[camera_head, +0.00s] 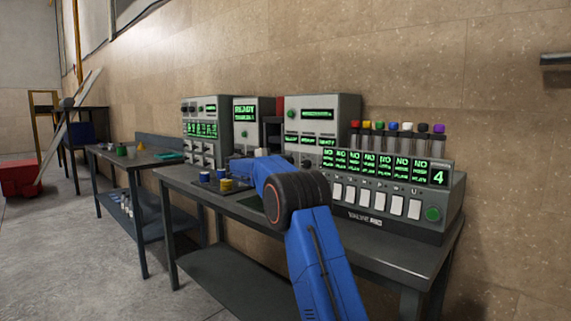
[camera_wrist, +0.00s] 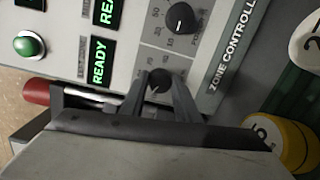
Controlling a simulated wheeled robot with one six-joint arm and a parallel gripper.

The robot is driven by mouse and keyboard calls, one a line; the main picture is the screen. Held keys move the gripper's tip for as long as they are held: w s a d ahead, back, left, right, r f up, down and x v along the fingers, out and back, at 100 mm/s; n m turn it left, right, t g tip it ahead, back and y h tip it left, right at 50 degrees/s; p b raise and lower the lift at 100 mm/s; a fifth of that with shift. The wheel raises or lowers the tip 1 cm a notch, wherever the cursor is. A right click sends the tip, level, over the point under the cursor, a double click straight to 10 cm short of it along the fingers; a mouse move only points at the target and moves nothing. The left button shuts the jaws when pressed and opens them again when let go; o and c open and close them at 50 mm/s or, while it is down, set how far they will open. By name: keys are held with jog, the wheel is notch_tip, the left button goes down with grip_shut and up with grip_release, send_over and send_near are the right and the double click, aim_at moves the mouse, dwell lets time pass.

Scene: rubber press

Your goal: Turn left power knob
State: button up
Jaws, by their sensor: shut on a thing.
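The left power knob (camera_wrist: 160,80) is a small round black knob on the grey zone control panel (camera_wrist: 207,45) in the wrist view. My gripper (camera_wrist: 160,84) is shut on it, with one dark finger on each side. The fingers hide much of the knob and the scale around it. A second black knob (camera_wrist: 180,19) with a white pointer line and a numbered scale sits above it in that view, apart from the fingers.
Two green READY displays (camera_wrist: 102,61) and a green button (camera_wrist: 28,44) are near the knobs. A yellow numbered cylinder (camera_wrist: 287,143) is close at the lower right of the wrist view. The valve unit (camera_head: 385,218) with capped vials stands right of my arm on the bench.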

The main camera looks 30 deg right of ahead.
jog(key=shift+f+m, duration=0.15)
jog(key=shift+m, duration=1.45)
jog(key=o, duration=1)
jog(key=shift+o, duration=0.2)
jog(key=v, duration=1.7)
jog(key=shift+s+r, duration=0.25)
jog(key=shift+r, duration=0.1)
jog(key=shift+a, duration=0.2)
